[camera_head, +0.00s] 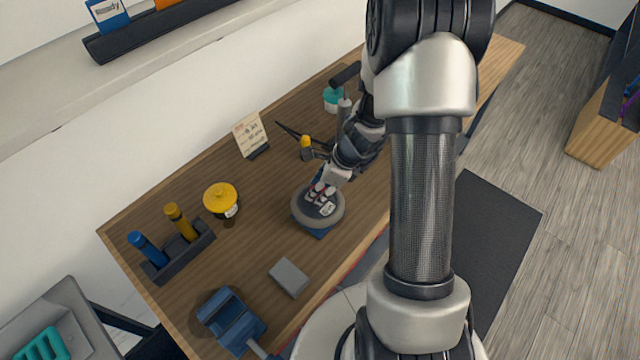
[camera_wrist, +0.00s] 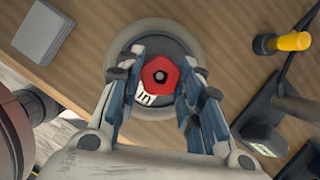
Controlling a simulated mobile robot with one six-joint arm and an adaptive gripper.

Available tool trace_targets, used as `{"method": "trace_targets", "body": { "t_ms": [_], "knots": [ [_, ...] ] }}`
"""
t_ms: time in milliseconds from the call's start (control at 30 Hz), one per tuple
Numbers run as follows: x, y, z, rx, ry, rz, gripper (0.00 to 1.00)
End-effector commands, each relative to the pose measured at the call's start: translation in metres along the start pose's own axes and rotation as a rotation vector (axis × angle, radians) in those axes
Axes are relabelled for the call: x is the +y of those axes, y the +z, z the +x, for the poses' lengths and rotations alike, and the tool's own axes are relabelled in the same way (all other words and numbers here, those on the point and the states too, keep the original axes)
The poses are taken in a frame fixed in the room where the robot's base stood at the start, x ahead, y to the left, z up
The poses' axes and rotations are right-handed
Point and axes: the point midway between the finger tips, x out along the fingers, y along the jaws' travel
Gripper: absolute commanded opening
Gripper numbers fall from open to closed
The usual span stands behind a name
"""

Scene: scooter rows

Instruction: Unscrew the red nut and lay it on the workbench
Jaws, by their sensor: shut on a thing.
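The red nut (camera_wrist: 160,76) shows in the wrist view at the middle of a round grey wheel (camera_wrist: 165,27). My gripper (camera_wrist: 162,72) points down at the wheel, its fingers on both sides of the nut and shut on it. In the head view my gripper (camera_head: 321,193) is over the wheel (camera_head: 300,212), and the nut cannot be made out there. The nut is still at the wheel's centre; whether it is loose cannot be told. The wheel sits on a blue support (camera_head: 320,233) on the wooden workbench (camera_head: 255,255).
A grey block (camera_head: 289,277) and a blue vise (camera_head: 232,320) are near the front. A yellow pot (camera_head: 220,199) and a tool holder (camera_head: 180,251) with two handles stand left. A yellow-headed tool (camera_head: 306,146) and a card (camera_head: 250,135) are behind. Bare wood lies left of the wheel.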

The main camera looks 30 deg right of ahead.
Motion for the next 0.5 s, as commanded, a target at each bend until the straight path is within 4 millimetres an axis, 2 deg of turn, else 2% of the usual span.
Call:
{"method": "trace_targets", "body": {
  "t_ms": [500],
  "knots": [
    [0.0052,0.0001,0.0001,-0.002,0.16,-0.352,0.11]
  ]
}}
